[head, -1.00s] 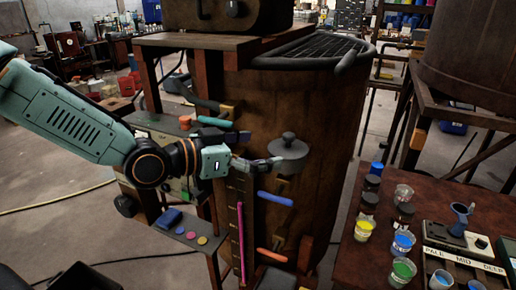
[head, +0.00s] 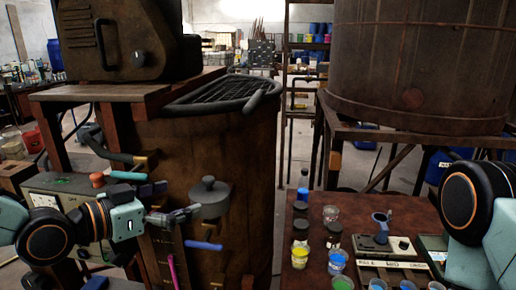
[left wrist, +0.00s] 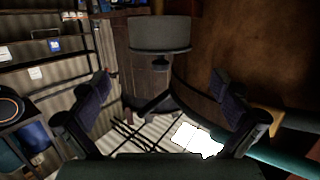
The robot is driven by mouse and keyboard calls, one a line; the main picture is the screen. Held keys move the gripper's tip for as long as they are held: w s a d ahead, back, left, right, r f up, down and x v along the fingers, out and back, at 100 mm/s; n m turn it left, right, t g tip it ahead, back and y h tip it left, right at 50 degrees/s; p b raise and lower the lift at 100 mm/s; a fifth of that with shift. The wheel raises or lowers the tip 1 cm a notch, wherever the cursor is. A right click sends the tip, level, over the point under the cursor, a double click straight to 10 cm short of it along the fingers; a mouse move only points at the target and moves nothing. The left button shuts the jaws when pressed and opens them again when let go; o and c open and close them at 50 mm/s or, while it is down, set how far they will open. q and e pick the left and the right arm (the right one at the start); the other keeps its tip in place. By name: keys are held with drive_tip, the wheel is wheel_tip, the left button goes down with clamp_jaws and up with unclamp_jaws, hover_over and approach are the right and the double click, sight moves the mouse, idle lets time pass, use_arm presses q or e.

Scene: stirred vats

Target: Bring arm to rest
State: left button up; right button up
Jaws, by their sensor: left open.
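My left arm comes in from the left in the head view. Its gripper (head: 180,216) is in front of the brown vat (head: 240,150), close beside a grey knobbed cylinder (head: 209,199) on the vat's side. In the left wrist view the two dark fingers (left wrist: 162,100) are spread apart with nothing between them. A grey cylinder (left wrist: 160,35) shows beyond them, with the vat wall to the right. Part of my right arm (head: 466,215) shows at the right edge of the head view; its gripper is out of view.
Blue (head: 204,246) and pink (head: 173,270) bars sit on the vat's front below the gripper. A dark red table (head: 317,262) with paint cups, such as a yellow one (head: 299,256), stands at the right. A second vat (head: 420,60) stands on a frame behind.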

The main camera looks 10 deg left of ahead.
sight(207, 191)
use_arm(q)
drive_tip(key=shift+x, duration=3.75)
drive_tip(key=shift+f, duration=0.15)
